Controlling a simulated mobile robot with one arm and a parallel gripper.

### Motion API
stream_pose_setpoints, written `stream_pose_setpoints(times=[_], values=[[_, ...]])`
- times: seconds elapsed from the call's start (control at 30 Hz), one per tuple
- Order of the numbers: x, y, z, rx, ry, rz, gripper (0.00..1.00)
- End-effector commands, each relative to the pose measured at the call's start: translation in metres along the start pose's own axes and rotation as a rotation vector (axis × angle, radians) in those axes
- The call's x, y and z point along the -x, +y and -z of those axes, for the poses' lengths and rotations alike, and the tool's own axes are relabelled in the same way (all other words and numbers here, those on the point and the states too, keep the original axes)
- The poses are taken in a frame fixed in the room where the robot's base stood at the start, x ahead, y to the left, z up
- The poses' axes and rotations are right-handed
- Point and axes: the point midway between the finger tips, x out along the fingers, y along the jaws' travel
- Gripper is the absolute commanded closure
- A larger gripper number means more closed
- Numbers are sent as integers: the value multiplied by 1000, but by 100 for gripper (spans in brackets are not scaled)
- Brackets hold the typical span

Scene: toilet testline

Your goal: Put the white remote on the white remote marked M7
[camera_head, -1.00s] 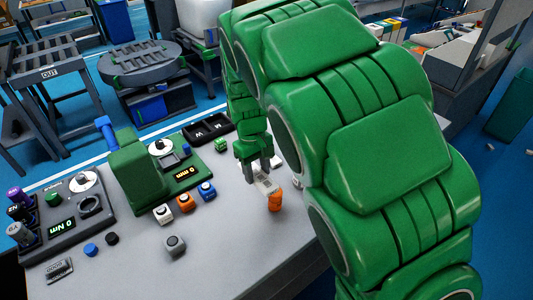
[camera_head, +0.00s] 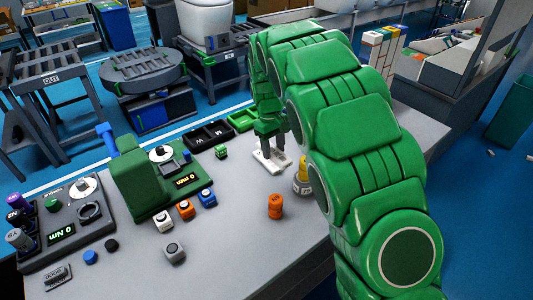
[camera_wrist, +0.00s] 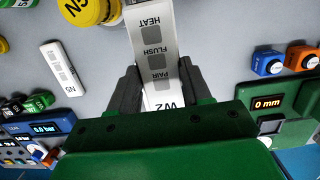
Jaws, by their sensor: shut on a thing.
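My gripper (camera_head: 271,149) is low over the grey table, to the right of the green testing unit. It is shut on a white remote (camera_wrist: 158,50) with grey buttons marked HEAT, FLUSH and PAIR. The label at its near end is partly hidden by my gripper and I cannot read it surely. In the head view, white remote shapes (camera_head: 266,161) show just under and beside my fingers; I cannot tell whether the held one touches the table. Another white remote (camera_wrist: 63,68), smaller in view, lies apart to the left in the wrist view. I cannot make out a mark M7.
White, orange and blue blocks (camera_head: 185,209) line the green unit (camera_head: 145,180).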

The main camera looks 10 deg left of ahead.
Motion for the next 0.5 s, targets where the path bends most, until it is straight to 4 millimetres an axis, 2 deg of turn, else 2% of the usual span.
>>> stream_pose_setpoints(times=[0.5], values=[[-17, 23, 50, 1, 1, 1, 85]])
